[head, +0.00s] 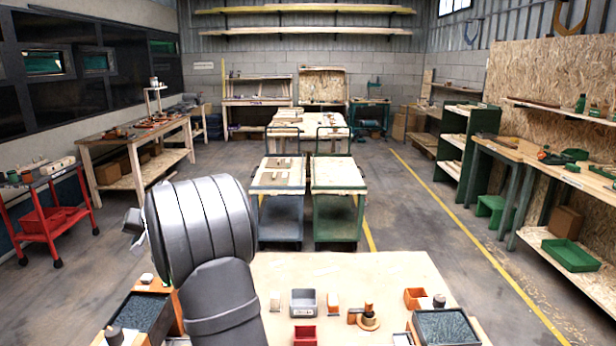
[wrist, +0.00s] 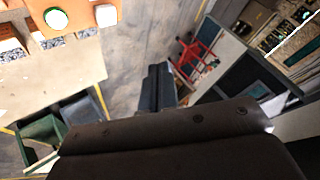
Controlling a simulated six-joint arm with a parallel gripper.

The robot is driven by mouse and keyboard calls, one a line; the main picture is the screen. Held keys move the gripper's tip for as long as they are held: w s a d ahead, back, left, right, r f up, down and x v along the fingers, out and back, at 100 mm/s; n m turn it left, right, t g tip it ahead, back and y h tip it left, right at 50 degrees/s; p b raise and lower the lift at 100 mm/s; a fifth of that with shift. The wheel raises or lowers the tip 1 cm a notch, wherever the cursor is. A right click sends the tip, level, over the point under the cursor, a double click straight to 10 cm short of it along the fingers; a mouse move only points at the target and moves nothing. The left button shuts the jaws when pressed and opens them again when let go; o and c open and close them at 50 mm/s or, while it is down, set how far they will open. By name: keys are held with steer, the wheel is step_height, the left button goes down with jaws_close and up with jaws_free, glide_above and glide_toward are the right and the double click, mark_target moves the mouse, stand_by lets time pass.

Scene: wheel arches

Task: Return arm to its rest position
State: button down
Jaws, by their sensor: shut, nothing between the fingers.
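My arm (head: 210,250) rises from the front of the workbench in the head view, its grey links bent over the bench's left part. My gripper (wrist: 156,80) shows in the wrist view with its two dark fingers together and nothing between them. It points out over the bare floor, apart from the bench. In the head view only a small part of the wrist shows at the left of the arm, and the fingers cannot be made out.
The light wooden workbench (head: 370,275) holds a grey bin (head: 303,303), a red bin (head: 305,336), an orange bin (head: 414,298) and dark-topped boxes at both sides. A red cart (head: 45,220) stands at the left. Two trolleys stand behind the bench. Open floor lies at the right.

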step_height(320, 180, down, 6)
steer(key=shift+r, duration=0.25)
steer(key=shift+w+r, duration=0.1)
steer(key=shift+r, duration=0.4)
step_height(320, 180, down, 2)
step_height(320, 180, up, 7)
steer(key=s+d+m+g+h, duration=0.2)
steer(key=s+d+m, duration=0.3)
steer(key=d+m, duration=0.5)
steer(key=s+d+m+g+h, duration=0.2)
steer(key=s+d+m, duration=0.5)
steer(key=m, duration=0.5)
steer(key=w+d+x, duration=0.1)
steer(key=x, duration=0.7)
steer(key=shift+w+f, duration=0.2)
steer(key=shift+w, duration=0.1)
